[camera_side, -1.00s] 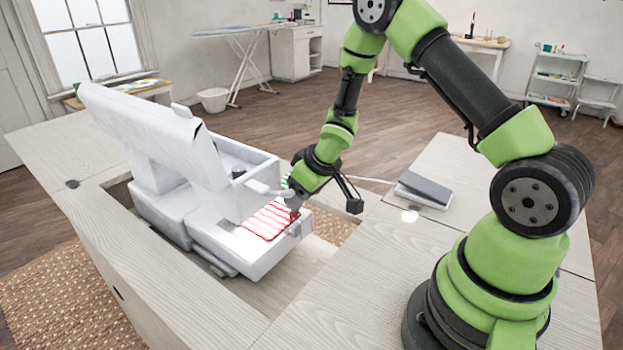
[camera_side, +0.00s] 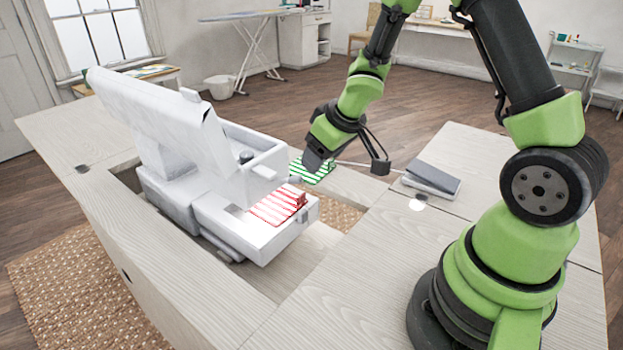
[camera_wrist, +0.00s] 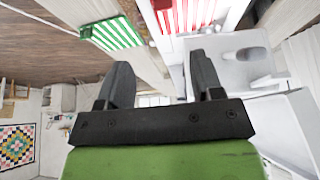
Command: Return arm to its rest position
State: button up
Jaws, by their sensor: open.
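My green and black arm reaches over the cabinet from the right. My gripper (camera_side: 312,160) is above the table beside the sewing machine's bed, in front of a green-striped patch (camera_side: 322,173). In the wrist view my gripper (camera_wrist: 160,76) shows two separated dark fingers with nothing between them. The white sewing machine (camera_side: 170,130) sits in the cabinet opening. A red-striped patch (camera_side: 274,208) lies on its bed, with a small reddish piece (camera_side: 301,200) at the bed's end. The wrist view also shows the green-striped patch (camera_wrist: 118,33) and red-striped patch (camera_wrist: 186,14).
A dark flat item on a light base (camera_side: 432,178) lies on the cabinet top (camera_side: 350,265) at right. The cabinet opening surrounds the machine. An ironing board (camera_side: 245,16), a white bin (camera_side: 219,87) and shelves (camera_side: 575,60) stand farther back.

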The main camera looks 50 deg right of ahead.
jog(key=s+a+r+m+t+h, duration=0.1)
jog(key=s+r, duration=0.1)
jog(key=r, duration=0.4)
jog(key=s+a+r+m+h, duration=0.1)
jog(key=s+r+m, duration=0.15)
jog(key=r, duration=0.45)
jog(key=s+a+r+y, duration=0.4)
jog(key=s+a, duration=0.5)
jog(key=s, duration=0.4)
jog(key=shift+s+r+t, duration=0.25)
jog(key=shift+r+t, duration=0.15)
jog(key=shift+r, duration=0.5)
